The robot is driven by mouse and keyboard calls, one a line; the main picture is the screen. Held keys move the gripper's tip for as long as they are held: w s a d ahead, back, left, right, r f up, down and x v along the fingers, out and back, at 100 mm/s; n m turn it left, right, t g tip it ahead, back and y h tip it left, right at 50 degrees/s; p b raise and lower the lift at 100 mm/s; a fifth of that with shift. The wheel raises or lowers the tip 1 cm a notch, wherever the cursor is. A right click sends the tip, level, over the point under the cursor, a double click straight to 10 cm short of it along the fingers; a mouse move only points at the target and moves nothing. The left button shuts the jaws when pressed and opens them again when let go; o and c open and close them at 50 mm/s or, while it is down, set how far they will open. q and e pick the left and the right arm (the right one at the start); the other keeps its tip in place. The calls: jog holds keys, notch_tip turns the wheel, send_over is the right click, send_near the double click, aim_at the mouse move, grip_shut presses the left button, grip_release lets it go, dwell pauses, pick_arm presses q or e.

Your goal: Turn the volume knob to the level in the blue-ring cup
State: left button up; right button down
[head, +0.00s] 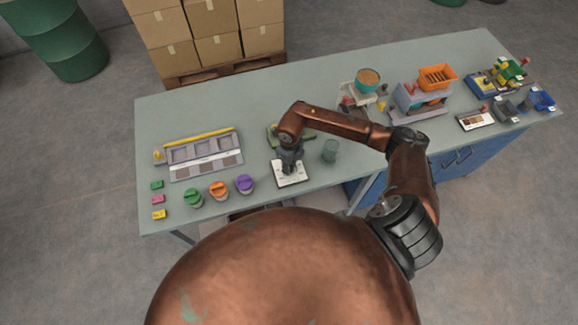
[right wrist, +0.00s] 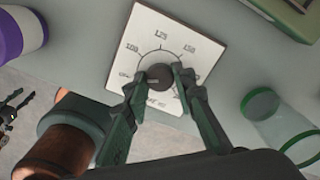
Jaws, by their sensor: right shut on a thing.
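The volume knob (right wrist: 160,75) is a dark round knob on a white square dial plate (right wrist: 180,33), marked with numbers such as 100, 125 and 150. The plate (head: 291,180) also shows at the front middle of the table in the head view. My right gripper (right wrist: 159,79) is shut on the knob, one finger on each side. In the head view my right gripper (head: 289,163) points down over the plate and hides the knob. A clear cup (right wrist: 275,115) with a green rim stands right of the plate. I cannot make out a blue-ring cup.
Green (head: 193,197), orange (head: 219,191) and purple (head: 245,184) lidded containers stand left of the plate. A grey compartment tray (head: 204,155) lies behind them. A green object (right wrist: 285,15) lies behind the plate. Machines and bins fill the table's right end.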

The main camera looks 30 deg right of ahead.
jog(key=m, duration=0.4)
jog(key=shift+m+b, duration=0.3)
jog(key=shift+m, duration=1.9)
jog(key=c, duration=1.6)
grip_release()
jog(key=shift+r, duration=0.1)
notch_tip(320, 180, up, 12)
jog(key=shift+f, duration=0.1)
